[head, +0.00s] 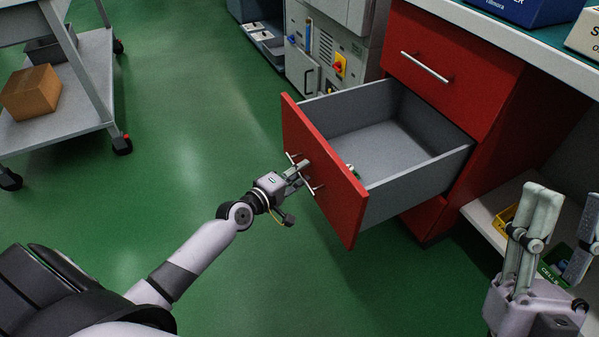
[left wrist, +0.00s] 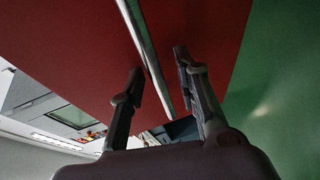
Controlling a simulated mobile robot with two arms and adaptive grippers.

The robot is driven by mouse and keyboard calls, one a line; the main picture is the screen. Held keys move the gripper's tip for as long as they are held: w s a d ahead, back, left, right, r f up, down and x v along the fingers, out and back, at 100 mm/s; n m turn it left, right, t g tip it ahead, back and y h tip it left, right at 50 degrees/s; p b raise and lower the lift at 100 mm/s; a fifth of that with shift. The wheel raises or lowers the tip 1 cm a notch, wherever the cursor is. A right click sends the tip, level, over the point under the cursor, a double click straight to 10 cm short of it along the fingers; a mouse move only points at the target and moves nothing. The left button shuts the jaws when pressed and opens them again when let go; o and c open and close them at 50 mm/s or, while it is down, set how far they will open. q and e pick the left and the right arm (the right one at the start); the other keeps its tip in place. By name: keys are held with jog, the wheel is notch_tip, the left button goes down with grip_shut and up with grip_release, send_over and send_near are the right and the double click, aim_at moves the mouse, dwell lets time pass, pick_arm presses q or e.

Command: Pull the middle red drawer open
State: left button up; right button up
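The middle red drawer (head: 335,187) stands well open, its grey inside showing below a shut red drawer (head: 440,75). The drawer looks empty, apart from a small greenish bit by the front panel that I cannot make out. Its bar handle (head: 299,172) is on the red front. My left gripper (head: 301,170) is at this handle. In the left wrist view its two fingers (left wrist: 158,62) straddle the handle bar (left wrist: 145,45), with gaps visible beside it, so it looks open around the bar. My right gripper (head: 568,197) is open and empty at the lower right.
A counter (head: 500,25) with boxes is above the drawers. A shelf with a yellow bin (head: 503,222) and a green bin (head: 553,270) is at the right. A grey cart (head: 95,75) with a cardboard box (head: 30,92) stands at the left. Green floor between is clear.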

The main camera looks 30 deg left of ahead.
pick_arm(q)
jog(key=v, duration=1.2)
dwell(0.4)
